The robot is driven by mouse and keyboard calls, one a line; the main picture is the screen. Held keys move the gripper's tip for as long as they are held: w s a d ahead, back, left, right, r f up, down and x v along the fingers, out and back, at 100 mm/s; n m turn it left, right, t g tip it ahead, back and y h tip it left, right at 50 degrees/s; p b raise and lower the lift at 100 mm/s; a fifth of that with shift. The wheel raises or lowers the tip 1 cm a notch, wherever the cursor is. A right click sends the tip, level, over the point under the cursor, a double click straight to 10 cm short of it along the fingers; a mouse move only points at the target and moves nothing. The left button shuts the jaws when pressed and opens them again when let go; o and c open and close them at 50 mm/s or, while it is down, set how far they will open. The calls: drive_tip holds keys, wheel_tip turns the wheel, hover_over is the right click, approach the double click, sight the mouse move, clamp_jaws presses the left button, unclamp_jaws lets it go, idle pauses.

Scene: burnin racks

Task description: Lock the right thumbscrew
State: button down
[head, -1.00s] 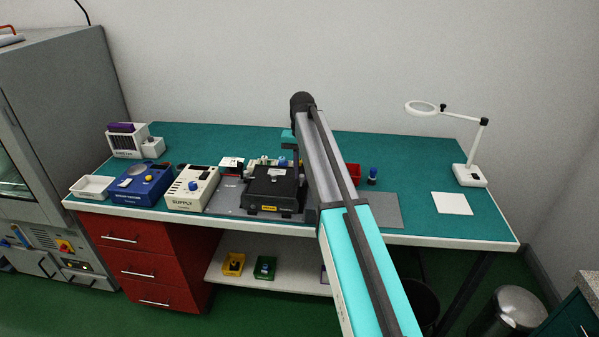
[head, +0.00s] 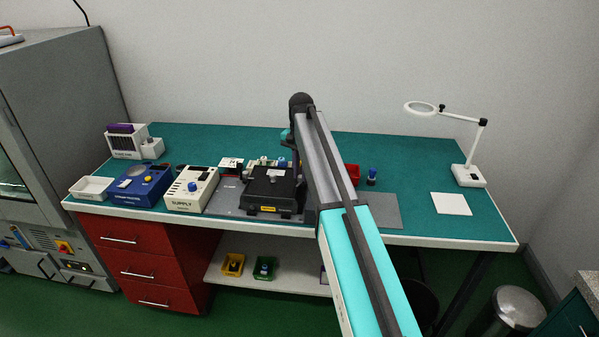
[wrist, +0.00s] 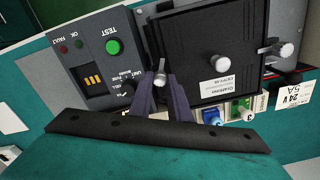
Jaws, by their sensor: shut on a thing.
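The black carrier unit (head: 270,185) sits on a grey plate on the bench. It fills the upper right of the wrist view (wrist: 205,45), with a white label on it. The right thumbscrew (wrist: 160,74) is a silver knob at the unit's edge beside the grey test panel. My gripper (wrist: 161,86) is shut on this thumbscrew, its two dark fingers on either side of the knob. A second silver thumbscrew (wrist: 285,51) shows at the unit's other side. In the head view my arm hides the gripper and the right thumbscrew.
The grey test panel (wrist: 90,60) with a green button adjoins the unit. A blue and a green connector (wrist: 240,110) lie close to the fingers. A supply box (head: 192,190) and blue station (head: 143,185) stand left. A magnifier lamp (head: 470,175) stands right.

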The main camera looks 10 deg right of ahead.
drive_tip(key=m, duration=0.7)
drive_tip(key=shift+d, duration=0.1)
drive_tip(key=m, duration=0.6)
drive_tip(key=shift+w, duration=0.1)
drive_tip(key=shift+m, duration=0.3)
drive_tip(key=shift+r, duration=0.1)
drive_tip(key=c, duration=1.7)
unclamp_jaws()
drive_tip(key=shift+o, duration=0.2)
